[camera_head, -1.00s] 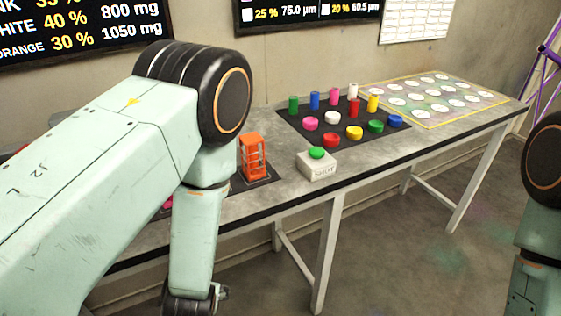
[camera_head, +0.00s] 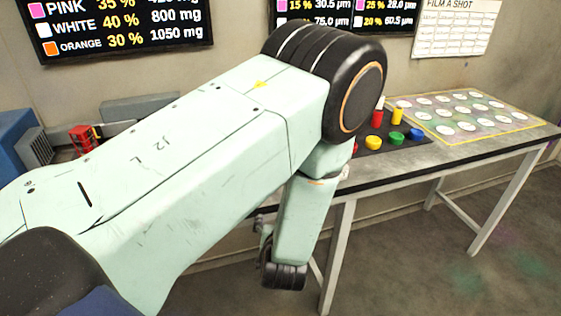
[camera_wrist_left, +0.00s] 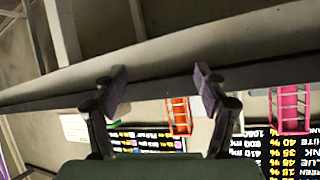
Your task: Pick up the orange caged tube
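The orange caged tube (camera_wrist_left: 180,116) shows in the left wrist view as an orange open frame, just beyond and below the gap between my left fingers. It is hidden behind my left arm in the head view. My left gripper (camera_wrist_left: 160,80) is open, its two fingers wide apart with nothing between them. In the head view my left forearm hangs down in front of the table's front edge, and the fingers there are mostly hidden. My right gripper is not in view.
A pink caged tube (camera_wrist_left: 290,108) shows at the right of the wrist view. A red caged item (camera_head: 83,138) stands at the back left. The table edge (camera_wrist_left: 150,68) crosses the wrist view close to the fingers. Coloured jars stand on a black mat (camera_head: 400,146).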

